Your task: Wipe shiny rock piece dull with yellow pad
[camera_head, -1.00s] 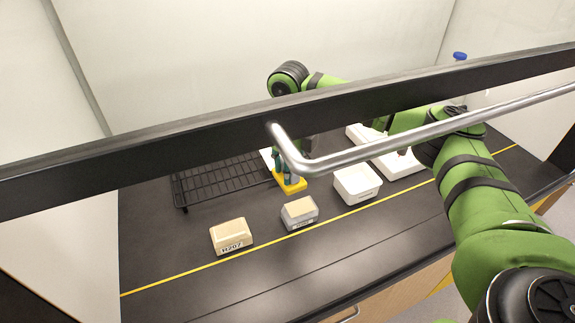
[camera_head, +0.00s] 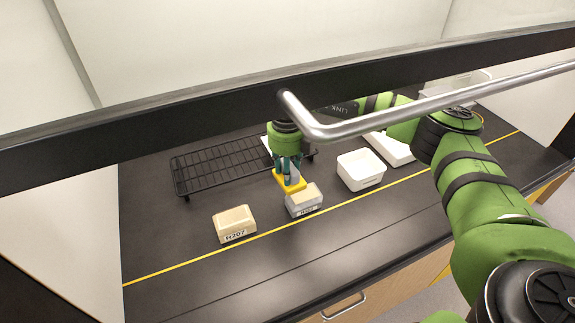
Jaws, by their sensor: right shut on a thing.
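My right gripper (camera_head: 288,167) points down and is shut on the yellow pad (camera_head: 290,184). The pad is just behind and left of a grey block with a tan top (camera_head: 305,200), overlapping its back edge in the picture; I cannot tell whether they touch. A second, tan block (camera_head: 235,221) with a label reading H207 sits to the left on the black bench. I cannot tell from here which block's surface is shiny. My left gripper is not in view.
A black wire rack (camera_head: 225,166) stands behind the blocks. A white open tub (camera_head: 360,170) is to the right, with a white tray (camera_head: 390,148) beyond it. A dark sash with a metal handle bar (camera_head: 390,118) crosses above. The bench front (camera_head: 290,262) is clear.

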